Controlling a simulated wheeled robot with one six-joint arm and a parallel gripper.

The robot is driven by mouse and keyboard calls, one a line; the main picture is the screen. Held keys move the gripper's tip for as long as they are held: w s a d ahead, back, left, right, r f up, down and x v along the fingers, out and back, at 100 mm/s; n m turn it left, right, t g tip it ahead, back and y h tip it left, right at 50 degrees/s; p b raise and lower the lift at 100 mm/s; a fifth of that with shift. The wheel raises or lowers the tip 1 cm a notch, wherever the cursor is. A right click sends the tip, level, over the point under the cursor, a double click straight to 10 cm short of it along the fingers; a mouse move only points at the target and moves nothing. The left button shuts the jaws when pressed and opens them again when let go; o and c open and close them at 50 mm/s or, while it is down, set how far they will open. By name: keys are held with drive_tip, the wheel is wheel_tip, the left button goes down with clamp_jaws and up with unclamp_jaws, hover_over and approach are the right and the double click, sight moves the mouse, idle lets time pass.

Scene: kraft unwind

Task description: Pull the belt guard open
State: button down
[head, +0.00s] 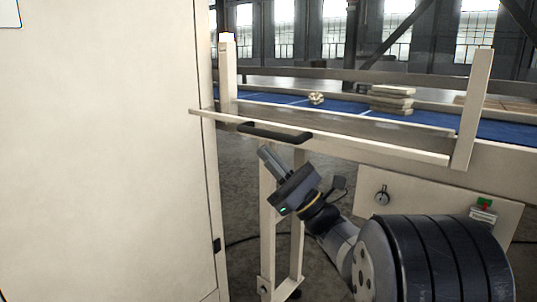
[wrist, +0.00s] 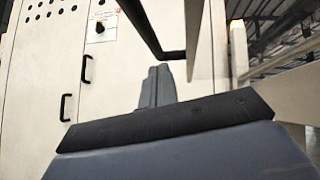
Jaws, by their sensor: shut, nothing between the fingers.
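The belt guard (head: 375,149) is a long cream rail along the front of the blue conveyor, with a see-through panel seeming to stand behind it.
A tall cream cabinet (head: 100,150) fills the left. The blue belt (head: 345,104) carries a stack of flat pieces (head: 392,99) and a small round item (head: 316,98). A cream leg frame (head: 268,230) stands beside my arm. A panel with a knob (head: 382,197) is at right.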

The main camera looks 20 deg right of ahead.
sight(267, 133)
drive_tip(key=shift+s+a+r, duration=0.15)
drive_tip(key=shift+r, duration=0.8)
wheel_tip(267, 133, up, 4)
drive_tip(key=p, duration=0.3)
drive_tip(key=shift+a, duration=0.15)
drive_tip(key=shift+f, duration=0.1)
